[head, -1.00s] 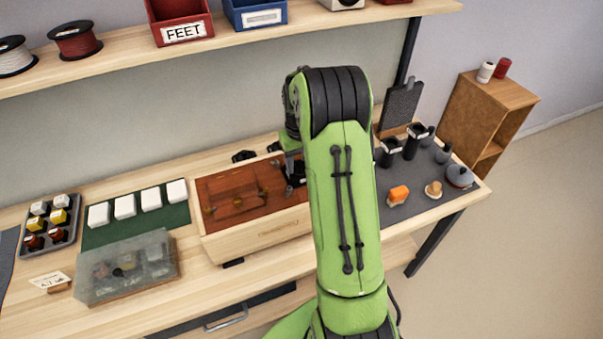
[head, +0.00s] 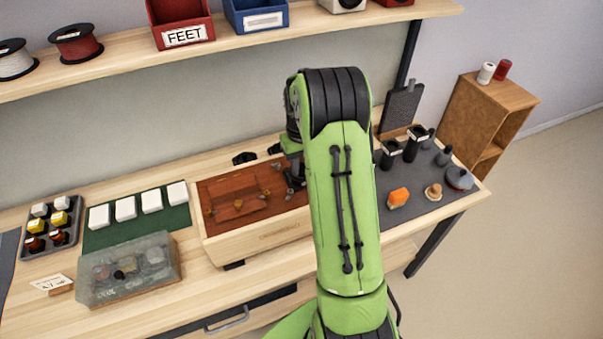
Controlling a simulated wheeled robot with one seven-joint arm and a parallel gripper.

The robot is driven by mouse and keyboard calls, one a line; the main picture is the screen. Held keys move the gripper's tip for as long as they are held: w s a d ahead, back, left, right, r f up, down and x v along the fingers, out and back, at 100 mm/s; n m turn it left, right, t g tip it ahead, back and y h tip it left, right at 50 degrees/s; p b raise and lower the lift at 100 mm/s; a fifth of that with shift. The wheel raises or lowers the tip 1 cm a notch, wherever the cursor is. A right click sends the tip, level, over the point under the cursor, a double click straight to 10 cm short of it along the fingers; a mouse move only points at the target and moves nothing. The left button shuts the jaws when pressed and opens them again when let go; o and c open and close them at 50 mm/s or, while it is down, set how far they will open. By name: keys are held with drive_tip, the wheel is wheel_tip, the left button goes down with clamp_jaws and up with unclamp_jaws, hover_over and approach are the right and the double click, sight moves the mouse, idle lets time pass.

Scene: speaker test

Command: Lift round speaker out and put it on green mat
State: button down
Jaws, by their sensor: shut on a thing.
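A pale wooden speaker box (head: 270,240) lies on the bench with its reddish-brown inside (head: 235,190) facing up. My gripper (head: 293,182) is over the right end of this box, partly hidden by my green arm. It is shut on a dark thing that appears to be the round speaker, though its shape is too small and too covered to make out. I cannot tell whether it is clear of the box. The green mat (head: 140,228) lies left of the box, with several white blocks in a row along its back part.
A clear-covered case (head: 128,270) stands in front of the green mat and overlaps its front edge in view. A tray of small bottles (head: 50,225) is at the left.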

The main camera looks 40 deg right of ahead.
drive_tip(key=shift+d+r+p, duration=0.2)
drive_tip(key=shift+r+p, duration=0.25)
drive_tip(key=shift+r, duration=0.25)
drive_tip(key=shift+w+a+r+p, duration=0.1)
drive_tip(key=shift+a+r+p, duration=0.1)
drive_tip(key=shift+r+p, duration=1.35)
drive_tip(key=shift+r+b, duration=0.2)
drive_tip(key=shift+b, duration=0.15)
